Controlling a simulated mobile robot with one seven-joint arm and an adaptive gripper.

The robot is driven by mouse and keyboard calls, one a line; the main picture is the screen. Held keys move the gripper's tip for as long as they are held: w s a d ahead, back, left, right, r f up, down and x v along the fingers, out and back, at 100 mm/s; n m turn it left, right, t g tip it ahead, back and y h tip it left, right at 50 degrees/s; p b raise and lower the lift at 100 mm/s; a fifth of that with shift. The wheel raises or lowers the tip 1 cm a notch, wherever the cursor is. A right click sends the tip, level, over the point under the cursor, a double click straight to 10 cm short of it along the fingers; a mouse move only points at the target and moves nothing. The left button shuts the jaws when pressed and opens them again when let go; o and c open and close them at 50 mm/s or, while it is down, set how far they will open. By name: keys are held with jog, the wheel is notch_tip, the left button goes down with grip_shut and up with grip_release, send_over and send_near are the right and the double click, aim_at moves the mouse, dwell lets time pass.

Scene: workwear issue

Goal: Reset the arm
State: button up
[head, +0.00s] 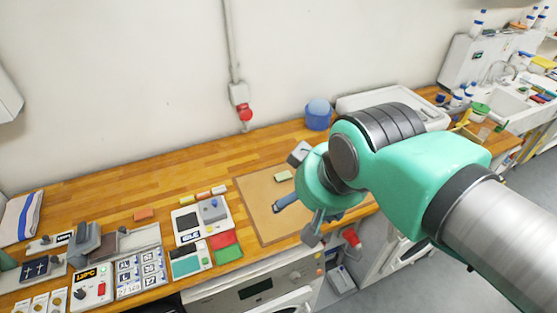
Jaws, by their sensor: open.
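My arm reaches in from the right in the head view, over the wooden counter (190,167). My gripper (304,196) is open above the right part of a tan board (262,187), with its two grey fingers spread apart. I see nothing held between them. A dark blue item (283,205) lies below or beside the gripper, partly hidden by it. My wrist and arm hide the counter behind them.
A small pale green block (283,176) lies on the board. A blue round container (318,114) stands behind it. Left are a grey-white device (202,218), red and green pads (226,246) and a label board (140,273). A sink (515,95) is far right. The back-left counter is clear.

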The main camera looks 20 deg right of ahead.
notch_tip(320, 180, down, 12)
jog(key=b, duration=1.1)
jog(key=shift+b, duration=0.4)
